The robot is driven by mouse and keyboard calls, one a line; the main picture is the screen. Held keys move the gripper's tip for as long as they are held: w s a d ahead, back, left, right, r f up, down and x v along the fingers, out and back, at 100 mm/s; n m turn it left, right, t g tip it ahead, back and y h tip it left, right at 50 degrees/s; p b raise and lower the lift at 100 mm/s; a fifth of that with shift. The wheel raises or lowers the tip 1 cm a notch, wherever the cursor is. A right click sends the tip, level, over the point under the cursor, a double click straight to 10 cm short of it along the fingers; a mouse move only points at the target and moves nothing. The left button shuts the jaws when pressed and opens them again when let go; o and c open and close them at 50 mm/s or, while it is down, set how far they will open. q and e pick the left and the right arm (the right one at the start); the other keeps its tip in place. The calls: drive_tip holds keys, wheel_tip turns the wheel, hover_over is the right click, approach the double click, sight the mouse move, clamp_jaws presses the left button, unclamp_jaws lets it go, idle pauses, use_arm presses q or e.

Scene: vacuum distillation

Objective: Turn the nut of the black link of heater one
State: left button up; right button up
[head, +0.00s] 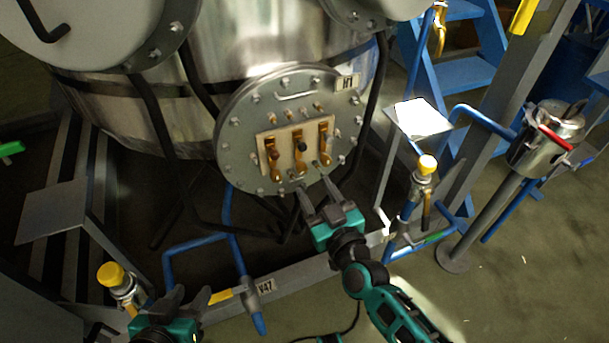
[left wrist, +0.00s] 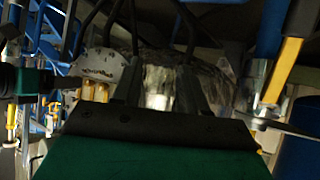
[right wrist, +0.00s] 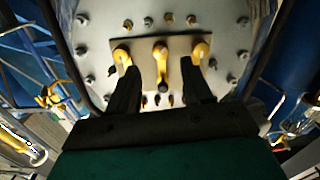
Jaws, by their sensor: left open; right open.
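The middle link has a dark nut (head: 302,146), also visible in the right wrist view (right wrist: 162,87). No link looks wholly black. My right gripper (head: 316,188) is open and empty, just below the plate. In the right wrist view its fingers (right wrist: 162,78) stand either side of the middle link, apart from the nut. My left gripper (head: 189,293) is open and empty, low at the left.
A grey frame beam with a V47 label (head: 265,286) runs below the flange. Black hoses (head: 158,120) hang left of the flange. Open floor (head: 520,260) lies at the right.

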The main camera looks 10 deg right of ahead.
sight(303, 171)
drive_tip(key=w, duration=0.3)
drive_tip(key=w+a+b, duration=0.1)
drive_tip(key=w, duration=0.2)
drive_tip(key=shift+a, duration=0.1)
drive_tip(key=shift+c, duration=0.2)
clamp_jaws()
